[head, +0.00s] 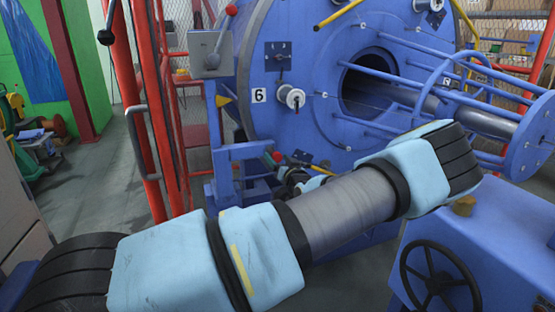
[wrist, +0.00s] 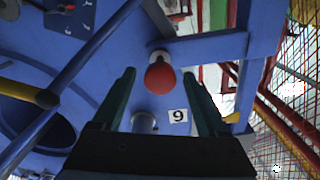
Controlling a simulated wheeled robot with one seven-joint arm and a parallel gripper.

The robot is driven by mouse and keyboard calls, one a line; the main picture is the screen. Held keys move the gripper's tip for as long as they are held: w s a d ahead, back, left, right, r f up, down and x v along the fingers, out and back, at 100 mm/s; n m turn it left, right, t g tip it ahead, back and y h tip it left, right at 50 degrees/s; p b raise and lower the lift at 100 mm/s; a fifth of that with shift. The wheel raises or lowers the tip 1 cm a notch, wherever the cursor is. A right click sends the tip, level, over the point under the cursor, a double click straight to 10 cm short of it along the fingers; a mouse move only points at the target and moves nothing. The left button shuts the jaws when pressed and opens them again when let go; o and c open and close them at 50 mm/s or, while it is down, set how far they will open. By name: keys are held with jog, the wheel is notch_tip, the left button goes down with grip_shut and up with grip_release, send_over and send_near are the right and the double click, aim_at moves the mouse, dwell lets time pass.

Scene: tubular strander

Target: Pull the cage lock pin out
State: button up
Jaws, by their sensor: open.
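The cage lock pin shows as a red ball knob (wrist: 160,77) with a pale collar behind it, by a blue bracket arm (wrist: 205,49) in the wrist view. In the head view the red knob (head: 277,157) is small, low on the blue drum face, below the number 6 plate (head: 259,95). My gripper (wrist: 159,74) is open, with one dark finger on each side of the knob in the picture. I see no contact, and the depth between fingertips and knob is hard to tell. In the head view my arm hides most of the gripper.
The blue drum (head: 300,55) has a round opening with blue bars to the right. A silver spool-like fitting (head: 291,97) sits beside the number plate. Red posts (head: 150,100) stand left. A blue cabinet with a black handwheel (head: 440,278) stands front right.

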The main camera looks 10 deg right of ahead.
jog(key=s+d+b, duration=0.1)
jog(key=s, duration=0.9)
jog(key=shift+d, duration=0.15)
jog(key=shift+w, duration=0.1)
jog(key=a+f+n+g+p, duration=0.2)
jog(key=a+f+g+p, duration=0.15)
jog(key=a+g, duration=0.75)
jog(key=s+a+r+m+g+h+p, duration=0.1)
jog(key=s+a+r+g+p, duration=0.3)
jog(key=s+a+r, duration=1.2)
jog(key=shift+s+a+r+m+g+h+p, duration=0.35)
jog(key=shift+s+a+g+h, duration=0.3)
jog(key=shift+s, duration=0.5)
